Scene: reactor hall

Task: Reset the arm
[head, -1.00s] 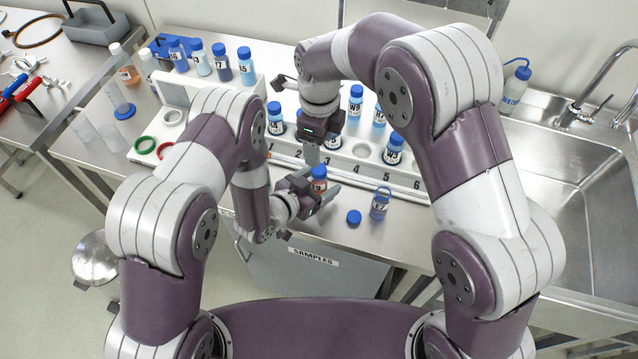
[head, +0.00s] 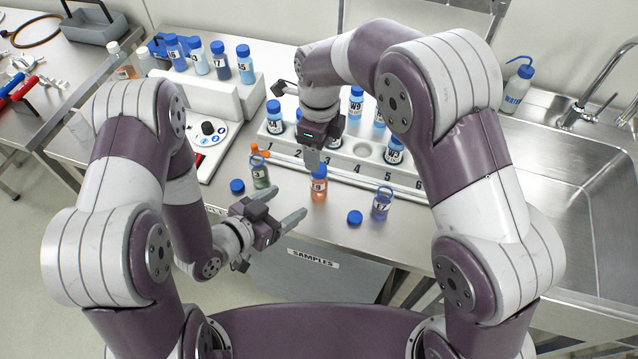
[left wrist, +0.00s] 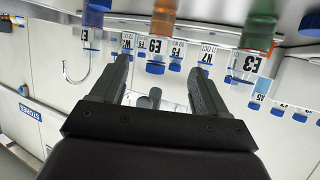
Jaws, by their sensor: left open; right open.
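My left gripper (head: 292,203) is open and empty, low over the front of the bench. Its two fingers also show apart in the left wrist view (left wrist: 158,66). A green vial, E3 (head: 260,175), stands behind my left gripper. A blue-tinted vial, E7 (head: 381,203), stands to the right.
Blue caps lie on the bench, one at left (head: 237,186) and one near E7 (head: 354,217). A white numbered rack (head: 425,175) with capped vials stands behind. A white device (head: 208,130) is at left, a sink (head: 570,200) at right. An orange item (head: 259,150) is near E3's top.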

